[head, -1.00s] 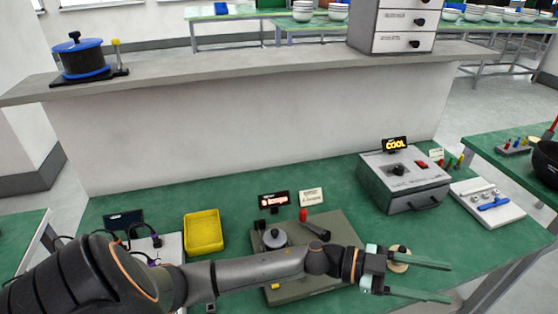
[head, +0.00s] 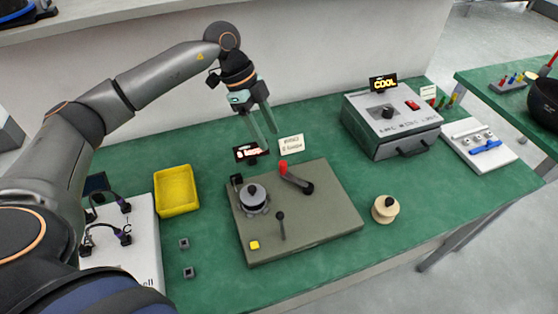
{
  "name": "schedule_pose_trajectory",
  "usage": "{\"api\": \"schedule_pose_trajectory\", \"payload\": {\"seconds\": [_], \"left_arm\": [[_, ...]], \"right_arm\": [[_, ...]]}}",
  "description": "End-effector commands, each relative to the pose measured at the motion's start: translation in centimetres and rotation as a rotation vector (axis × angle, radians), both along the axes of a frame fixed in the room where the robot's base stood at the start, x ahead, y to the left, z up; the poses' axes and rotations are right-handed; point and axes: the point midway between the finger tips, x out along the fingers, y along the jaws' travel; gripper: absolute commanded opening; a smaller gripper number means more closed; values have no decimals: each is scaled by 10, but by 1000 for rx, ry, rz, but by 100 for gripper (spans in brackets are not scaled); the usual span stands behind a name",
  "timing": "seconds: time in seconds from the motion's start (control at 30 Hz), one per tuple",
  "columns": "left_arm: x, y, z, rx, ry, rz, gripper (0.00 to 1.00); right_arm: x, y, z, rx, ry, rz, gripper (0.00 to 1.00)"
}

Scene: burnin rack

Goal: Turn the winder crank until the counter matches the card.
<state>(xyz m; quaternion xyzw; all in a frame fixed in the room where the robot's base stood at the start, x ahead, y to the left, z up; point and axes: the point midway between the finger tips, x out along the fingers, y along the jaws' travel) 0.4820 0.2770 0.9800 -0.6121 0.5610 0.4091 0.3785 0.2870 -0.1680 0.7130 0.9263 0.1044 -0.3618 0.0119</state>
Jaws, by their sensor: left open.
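The winder (head: 330,208) is a grey-green base plate on the green bench, with a dark spool (head: 254,196) at its left. The crank (head: 297,179) is a dark arm with a red knob at its upper left end. The counter (head: 247,152) is a small black display with red figures behind the plate, partly covered by my gripper. The card (head: 291,144) is a white sign beside it, too small to read surely. My left gripper (head: 263,146) is open and empty, pointing down behind the plate, up and left of the red knob. My right gripper is not in view.
A yellow tray (head: 177,190) stands left of the winder. A cream spool (head: 385,209) stands to its right. A grey box with a "COOL" sign (head: 392,125) is at the back right, near a white board (head: 479,147). The front of the bench is mostly clear.

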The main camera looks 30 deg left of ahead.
Motion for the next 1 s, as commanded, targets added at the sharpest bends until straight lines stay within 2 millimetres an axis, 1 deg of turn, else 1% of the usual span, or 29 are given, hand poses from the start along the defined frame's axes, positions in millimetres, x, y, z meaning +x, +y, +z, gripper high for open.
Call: {"api": "schedule_pose_trajectory", "payload": {"seconds": [0.03,0.1,0.3,0.5,0.67,0.93,1.0], "left_arm": [[-1,-5,-10,0,4,-3,56],[0,-11,-24,-2,5,-4,56],[1,-26,-61,-3,3,-5,56],[3,-37,-87,-4,1,-3,56],[4,-41,-95,-4,-1,-4,56],[4,-41,-96,-4,-2,-4,56],[4,-41,-96,-4,-2,-4,48]], "right_arm": [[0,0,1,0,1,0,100],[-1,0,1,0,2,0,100],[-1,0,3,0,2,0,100],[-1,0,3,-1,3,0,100],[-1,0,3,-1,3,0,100],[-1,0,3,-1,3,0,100],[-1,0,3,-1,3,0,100]]}}
